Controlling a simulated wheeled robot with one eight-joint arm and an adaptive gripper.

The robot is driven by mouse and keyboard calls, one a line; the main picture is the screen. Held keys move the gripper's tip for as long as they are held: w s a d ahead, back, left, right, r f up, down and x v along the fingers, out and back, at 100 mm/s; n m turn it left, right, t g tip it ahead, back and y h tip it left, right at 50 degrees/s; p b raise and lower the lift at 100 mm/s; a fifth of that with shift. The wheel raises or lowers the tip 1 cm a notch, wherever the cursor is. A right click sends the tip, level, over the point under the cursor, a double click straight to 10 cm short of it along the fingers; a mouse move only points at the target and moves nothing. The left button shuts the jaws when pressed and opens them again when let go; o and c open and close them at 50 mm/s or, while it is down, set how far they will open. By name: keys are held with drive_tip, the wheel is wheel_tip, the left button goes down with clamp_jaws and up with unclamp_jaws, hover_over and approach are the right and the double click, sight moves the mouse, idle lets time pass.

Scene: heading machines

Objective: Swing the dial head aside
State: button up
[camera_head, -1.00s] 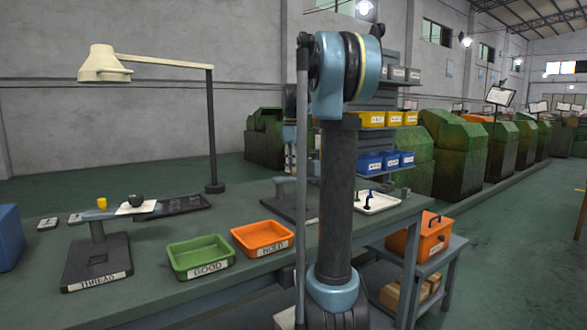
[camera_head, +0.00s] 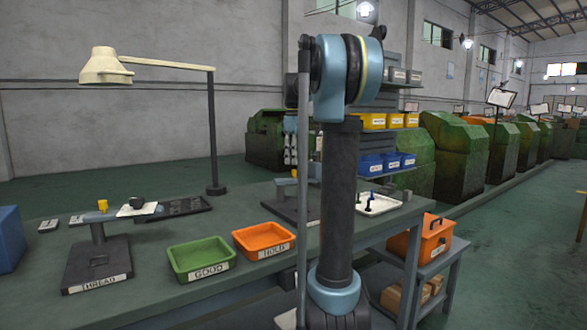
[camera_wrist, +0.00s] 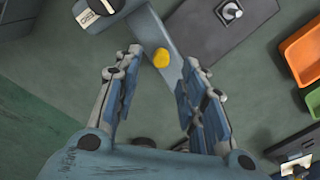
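In the wrist view, a blue-grey swing arm (camera_wrist: 151,33) lies across the upper middle, with a round yellow knob (camera_wrist: 161,58) on it. At its upper left end is a round black head with a white label (camera_wrist: 101,8), cut by the frame edge; I take it for the dial head. My gripper (camera_wrist: 158,80) is open and empty. Its two fingers are spread below the knob, on either side, without visible contact. In the head view, part of the stand's blue-grey arm (camera_head: 286,182) shows beside my column, which hides most of the stand and gripper.
A dark base plate (camera_wrist: 208,42) with a small post lies right of the swing arm. Green (camera_head: 201,260) and orange (camera_head: 264,241) trays sit on the bench. The THREAD stand (camera_head: 97,262), a lamp (camera_head: 212,140) and a white tray (camera_head: 379,204) stand around.

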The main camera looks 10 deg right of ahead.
wheel_tip(320, 180, up, 8)
drive_tip(key=shift+f, duration=0.15)
idle(0.5)
